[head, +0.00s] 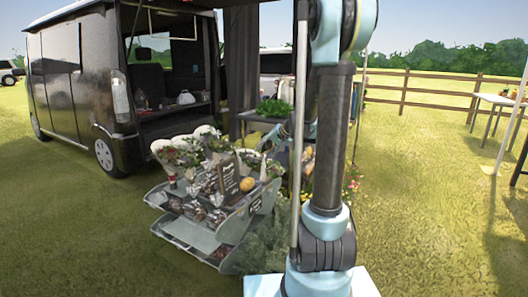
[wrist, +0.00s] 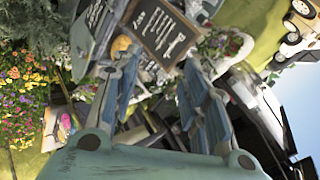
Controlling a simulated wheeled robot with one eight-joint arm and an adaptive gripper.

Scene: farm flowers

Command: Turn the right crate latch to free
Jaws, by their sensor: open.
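A tiered grey flower stand with crates (head: 230,222) stands left of my arm in the head view. I cannot make out the right crate latch in either view; it is too small or hidden. My gripper (wrist: 160,78) is open in the wrist view, its two blue-grey fingers spread with nothing held between them. Beyond the fingertips are a dark chalkboard (wrist: 160,32) and a round yellow thing (wrist: 121,44). In the head view my gripper (head: 279,137) is above the stand's right end, partly behind my arm. I cannot tell its distance from the stand.
Red and yellow flowers (wrist: 22,95) grow beside the stand. A table with green plants (head: 272,108) is behind. A wooden fence (head: 430,90) runs at the back. Open grass lies at right.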

